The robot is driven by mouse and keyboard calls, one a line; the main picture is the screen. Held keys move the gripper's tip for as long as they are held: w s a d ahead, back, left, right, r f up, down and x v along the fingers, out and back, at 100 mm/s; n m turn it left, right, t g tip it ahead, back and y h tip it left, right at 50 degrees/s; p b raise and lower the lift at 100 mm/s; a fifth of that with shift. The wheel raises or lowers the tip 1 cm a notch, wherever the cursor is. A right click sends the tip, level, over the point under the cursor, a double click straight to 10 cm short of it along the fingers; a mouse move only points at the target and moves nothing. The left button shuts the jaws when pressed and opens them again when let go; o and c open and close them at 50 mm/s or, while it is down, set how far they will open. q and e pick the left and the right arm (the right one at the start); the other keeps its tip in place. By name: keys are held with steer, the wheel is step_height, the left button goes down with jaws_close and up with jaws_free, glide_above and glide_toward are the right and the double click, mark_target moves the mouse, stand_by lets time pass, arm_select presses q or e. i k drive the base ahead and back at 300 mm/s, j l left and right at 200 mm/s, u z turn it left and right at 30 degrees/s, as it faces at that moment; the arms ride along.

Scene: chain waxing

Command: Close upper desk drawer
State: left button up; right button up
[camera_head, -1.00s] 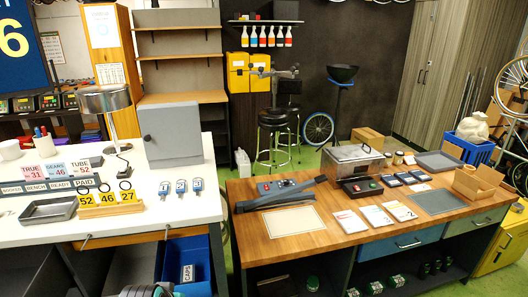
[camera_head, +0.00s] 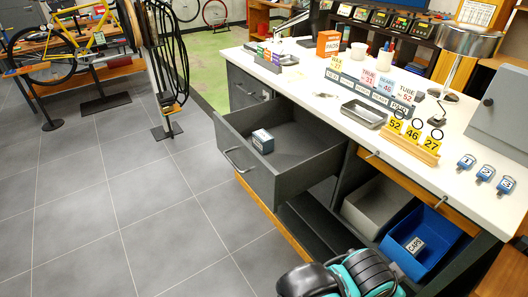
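A dark grey desk drawer (camera_head: 245,180) is pulled well out from under the white desk (camera_head: 300,72) in the head view. Its front faces the lower left and carries a curved metal handle (camera_head: 237,161). A small box with a white label (camera_head: 262,141) lies inside the drawer, and the rest of its floor looks empty. Neither of my grippers shows. A teal and black part at the bottom edge appears to be mine.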

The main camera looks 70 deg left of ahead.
mark_target(308, 151)
steer(key=i+u, duration=0.2)
steer(key=u, duration=0.25)
steer(key=i+l+u, duration=0.15)
steer(key=u, duration=0.35)
steer(key=i+u, duration=0.1)
steer(key=u, duration=1.9)
steer(key=i+j+z, duration=0.45)
steer(key=j+z, duration=0.25)
